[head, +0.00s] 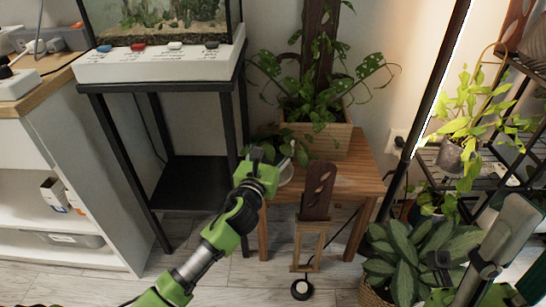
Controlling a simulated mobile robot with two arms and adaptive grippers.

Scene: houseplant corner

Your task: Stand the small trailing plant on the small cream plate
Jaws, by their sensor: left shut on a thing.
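My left gripper (262,160) reaches in over the left end of a small wooden table (350,178). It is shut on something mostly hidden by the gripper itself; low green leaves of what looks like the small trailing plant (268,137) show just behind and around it. Part of the small cream plate (286,174) shows on the table just right of the gripper. I cannot tell whether the plant touches the plate. My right gripper (442,262) is at the lower right in front of a leafy plant, and its fingers are unclear.
A large potted plant in a wooden planter (333,140) stands at the back of the table. A black stand with an aquarium (165,20) is to the left. A brown panel on a wooden frame (316,195) stands in front. A shelf of plants (480,165) is right.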

